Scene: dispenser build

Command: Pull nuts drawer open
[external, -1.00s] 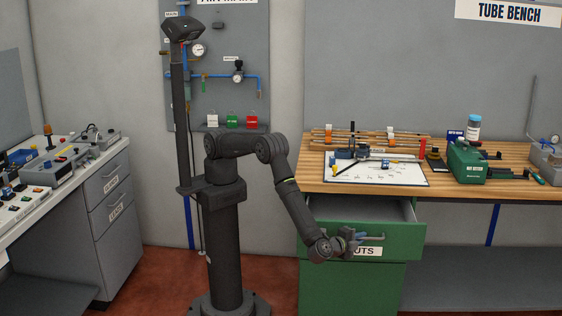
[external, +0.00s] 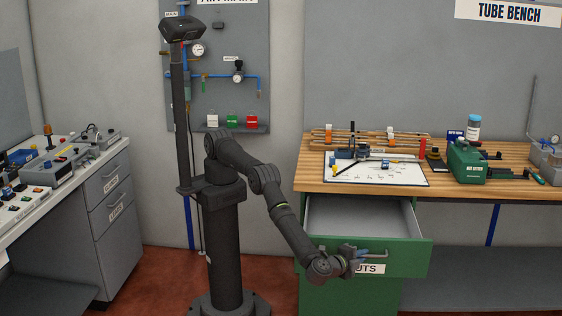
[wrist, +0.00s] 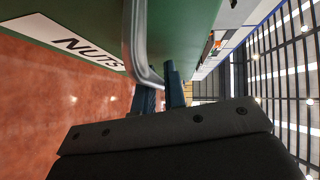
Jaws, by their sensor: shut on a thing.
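The green nuts drawer (external: 415,262) under the wooden bench is pulled well out, and its grey inside shows from above. Its label reads "NUTS" in the wrist view (wrist: 88,45); in the external view my gripper partly covers it. A grey metal bar handle (external: 372,253) runs across the drawer front. My gripper (external: 357,258) is at the drawer front, shut on the handle. In the wrist view the handle (wrist: 135,45) runs down to the blue-grey fingers (wrist: 160,92).
The wooden bench top (external: 310,178) above carries a white board (external: 400,178) with small parts and a green box (external: 467,162). A grey drawer cabinet (external: 112,200) stands at the left. Red floor lies in front of the drawer.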

